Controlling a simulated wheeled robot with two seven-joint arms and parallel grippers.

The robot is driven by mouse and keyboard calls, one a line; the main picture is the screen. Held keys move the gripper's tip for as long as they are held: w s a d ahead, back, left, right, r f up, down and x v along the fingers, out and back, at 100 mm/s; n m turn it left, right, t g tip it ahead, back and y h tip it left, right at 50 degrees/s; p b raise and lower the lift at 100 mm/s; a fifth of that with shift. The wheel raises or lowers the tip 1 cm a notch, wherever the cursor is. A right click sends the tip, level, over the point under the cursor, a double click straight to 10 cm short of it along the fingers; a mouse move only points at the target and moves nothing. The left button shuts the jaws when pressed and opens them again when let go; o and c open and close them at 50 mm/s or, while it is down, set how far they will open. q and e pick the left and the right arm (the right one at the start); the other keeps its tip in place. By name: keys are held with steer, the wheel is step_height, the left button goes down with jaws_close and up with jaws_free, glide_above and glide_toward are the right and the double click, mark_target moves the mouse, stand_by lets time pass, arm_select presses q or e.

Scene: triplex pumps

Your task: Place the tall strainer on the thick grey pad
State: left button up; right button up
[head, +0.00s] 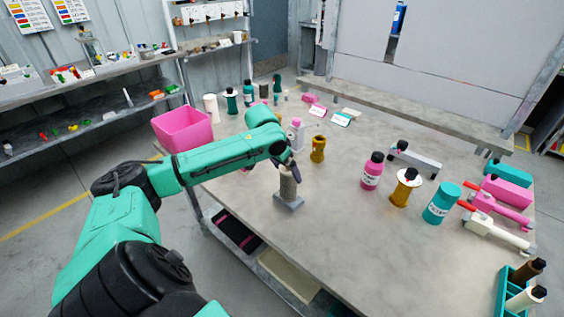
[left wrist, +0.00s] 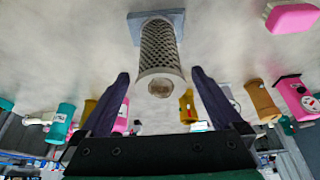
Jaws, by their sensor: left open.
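The tall strainer (head: 288,187) is a grey mesh cylinder standing upright on the grey pad (head: 289,204), near the table's left edge. In the left wrist view the strainer (left wrist: 158,50) shows its perforated side and round pale end, with its other end on the square blue-grey pad (left wrist: 133,28). My left gripper (head: 289,168) is at the strainer's top in the head view. In the left wrist view its two dark fingers are spread apart, with the strainer's free end between their tips and a gap on both sides. My right gripper is not in view.
A pink bottle (head: 372,171), an amber bottle (head: 405,188) and a teal bottle (head: 442,203) stand to the right. A small yellow part (head: 318,149) stands behind the strainer. A pink bin (head: 183,129) is at the far left. The table's front middle is clear.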

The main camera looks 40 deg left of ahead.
arm_select(q)
steer(key=v, duration=0.5)
steer(key=shift+b, duration=0.3)
steer(key=shift+s+r, duration=0.15)
steer(key=shift+r, duration=0.35)
